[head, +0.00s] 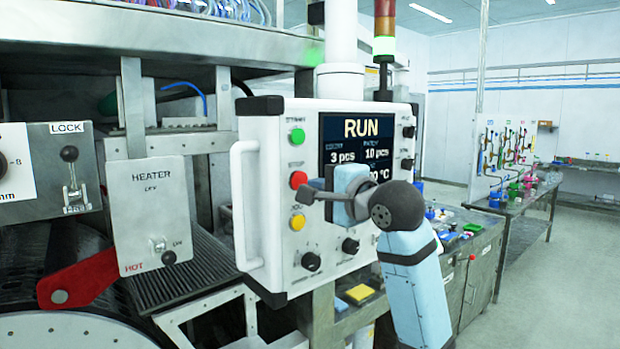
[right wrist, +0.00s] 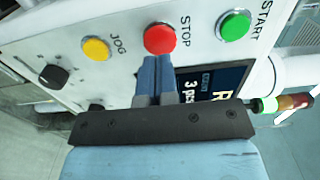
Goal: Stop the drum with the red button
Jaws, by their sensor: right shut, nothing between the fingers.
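The red button (head: 298,180), labelled STOP, sits on the white control panel (head: 268,220) between the green START button (head: 297,136) and the yellow JOG button (head: 297,222). The panel's screen (head: 352,140) reads RUN. My right gripper (head: 308,193) is shut and empty, its fingertips pointing at the panel just right of the red button. In the right wrist view the shut fingertips (right wrist: 153,60) lie right at the lower edge of the red button (right wrist: 159,39); I cannot tell whether they touch it. My left gripper is out of view.
A white handle (head: 243,205) stands out on the panel's left side. Black knobs (head: 311,261) sit low on the panel.

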